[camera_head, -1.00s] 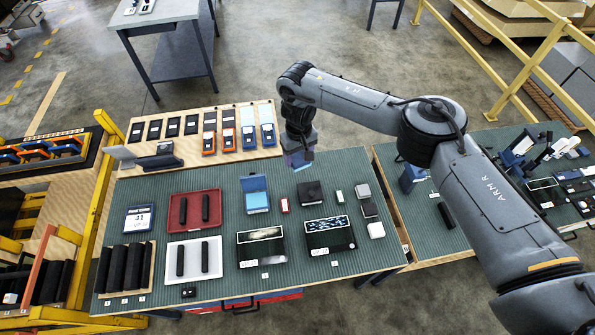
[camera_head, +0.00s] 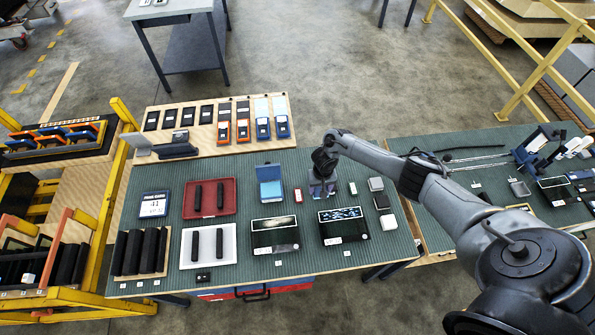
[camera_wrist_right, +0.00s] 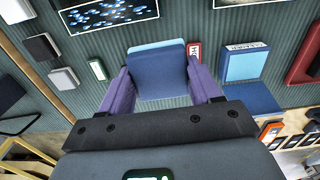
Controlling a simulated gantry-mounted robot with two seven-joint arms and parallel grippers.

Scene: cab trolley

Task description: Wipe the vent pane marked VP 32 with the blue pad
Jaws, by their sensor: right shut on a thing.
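My right gripper (camera_head: 322,188) is low over the middle of the green-topped table. In the right wrist view its purple fingers (camera_wrist_right: 161,85) are shut on the sides of the blue pad (camera_wrist_right: 160,76), a dark blue block with a lighter blue edge. Two black framed panes lie on the table in the head view. The right pane (camera_head: 342,215) carries bluish-white specks and also shows in the wrist view (camera_wrist_right: 108,10). The left pane (camera_head: 274,226) has a pale smear. Their labels are too small to read. The pad is apart from both panes. My left gripper is not in view.
An open blue case (camera_head: 270,191) and a small red item (camera_head: 298,195) are left of the gripper. Small grey, black and white boxes (camera_head: 381,202) are to its right. A red tray (camera_head: 230,203) and a white tray (camera_head: 228,252) hold dark rolls.

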